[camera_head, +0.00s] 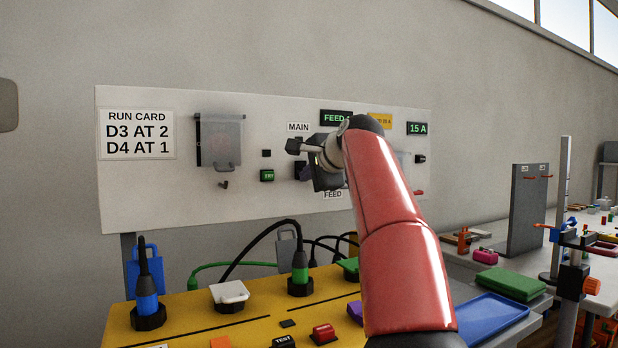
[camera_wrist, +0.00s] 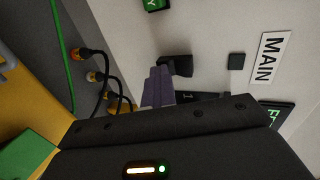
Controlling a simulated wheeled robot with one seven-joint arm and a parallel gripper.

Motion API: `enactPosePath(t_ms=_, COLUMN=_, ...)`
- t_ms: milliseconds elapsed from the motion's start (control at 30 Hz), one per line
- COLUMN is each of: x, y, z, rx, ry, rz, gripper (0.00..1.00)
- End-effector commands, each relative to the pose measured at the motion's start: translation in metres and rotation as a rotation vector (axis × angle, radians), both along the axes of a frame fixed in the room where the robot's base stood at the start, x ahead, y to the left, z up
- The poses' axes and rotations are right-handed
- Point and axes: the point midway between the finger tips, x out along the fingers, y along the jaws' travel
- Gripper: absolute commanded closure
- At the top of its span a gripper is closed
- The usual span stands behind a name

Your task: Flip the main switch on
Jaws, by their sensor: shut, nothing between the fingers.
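The MAIN label (camera_head: 298,127) is on the white wall panel, and it also shows in the wrist view (camera_wrist: 269,58). Below it in the head view, a small dark part (camera_head: 298,167), apparently of the main switch, shows beside my gripper (camera_head: 304,173). In the wrist view, the shut, purple-grey fingers of my gripper (camera_wrist: 157,86) are close to a black block (camera_wrist: 180,66) standing out from the panel. A dark plate with a "1" mark (camera_wrist: 190,97) lies partly behind the fingers and my gripper body. I cannot tell whether the fingers touch the block or which way the switch is set.
Below, a yellow bench (camera_head: 190,325) carries plugs and black cables.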

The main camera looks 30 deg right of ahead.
Motion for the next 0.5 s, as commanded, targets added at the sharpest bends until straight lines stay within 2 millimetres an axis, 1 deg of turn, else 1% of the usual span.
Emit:
enactPosePath(t_ms=33, x=0.002, y=0.0, z=-0.006, rx=0.003, ry=-0.023, rz=-0.001, gripper=1.0)
enactPosePath(t_ms=67, x=0.002, y=0.0, z=-0.002, rx=0.002, ry=-0.02, rz=0.0, gripper=1.0)
enactPosePath(t_ms=367, x=0.002, y=0.0, z=0.001, rx=0.002, ry=-0.017, rz=-0.001, gripper=1.0)
enactPosePath(t_ms=500, x=0.002, y=0.0, z=0.008, rx=0.001, ry=-0.02, rz=-0.001, gripper=1.0)
